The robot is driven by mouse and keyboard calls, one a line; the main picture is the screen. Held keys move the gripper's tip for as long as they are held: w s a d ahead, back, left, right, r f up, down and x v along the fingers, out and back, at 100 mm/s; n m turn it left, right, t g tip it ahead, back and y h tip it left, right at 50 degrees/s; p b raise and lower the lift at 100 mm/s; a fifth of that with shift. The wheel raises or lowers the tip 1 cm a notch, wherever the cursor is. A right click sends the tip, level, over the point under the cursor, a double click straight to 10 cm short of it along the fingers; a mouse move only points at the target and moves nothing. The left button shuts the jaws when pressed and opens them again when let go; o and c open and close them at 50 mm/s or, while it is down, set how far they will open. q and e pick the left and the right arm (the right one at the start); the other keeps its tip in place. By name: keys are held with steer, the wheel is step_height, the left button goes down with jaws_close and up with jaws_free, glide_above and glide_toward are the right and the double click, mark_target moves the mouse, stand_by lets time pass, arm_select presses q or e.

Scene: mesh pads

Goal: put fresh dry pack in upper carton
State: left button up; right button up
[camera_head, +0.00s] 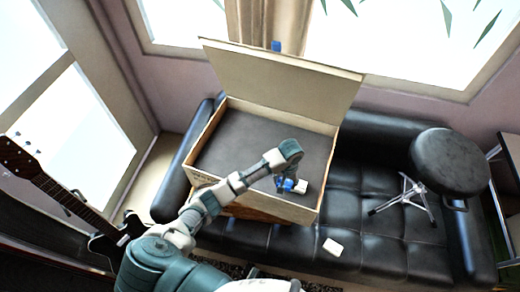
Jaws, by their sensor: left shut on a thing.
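The upper carton (212,128) is a large open box with a dark inside and its pale lid raised at the back. I cannot tell whether the pack touches the carton's floor. Another small white pack (333,247) lies on the sofa's front area, right of the carton. My right gripper is out of view.
A brown lower box (246,213) partly shows beneath the carton. A round black stool seat (450,162) and a metal tripod stand (405,193) are at the right on the sofa (358,194). A guitar (70,200) stands at the left. The carton's middle floor looks clear.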

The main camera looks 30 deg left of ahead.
arm_select(q)
steer(key=shift+s+a+f, duration=0.1)
steer(key=shift+a+f, duration=0.1)
steer(key=shift+a, duration=0.15)
steer(key=shift+a+f, duration=0.15)
steer(key=shift+a, duration=0.15)
steer(key=b, duration=0.2)
glide_toward(259, 156)
steer(key=s+d+f, duration=0.1)
steer(key=s, duration=0.1)
steer(key=s+d+f, duration=0.1)
steer(key=s+f, duration=0.1)
steer(key=shift+d, duration=0.1)
steer(key=shift+w+f, duration=0.1)
steer(key=shift+f, duration=0.1)
steer(key=shift+d+f+b, duration=0.2)
steer(key=shift+f+b, duration=0.4)
steer(key=shift+f, duration=0.55)
steer(key=shift+d+f, duration=0.15)
steer(key=shift+f, duration=0.05)
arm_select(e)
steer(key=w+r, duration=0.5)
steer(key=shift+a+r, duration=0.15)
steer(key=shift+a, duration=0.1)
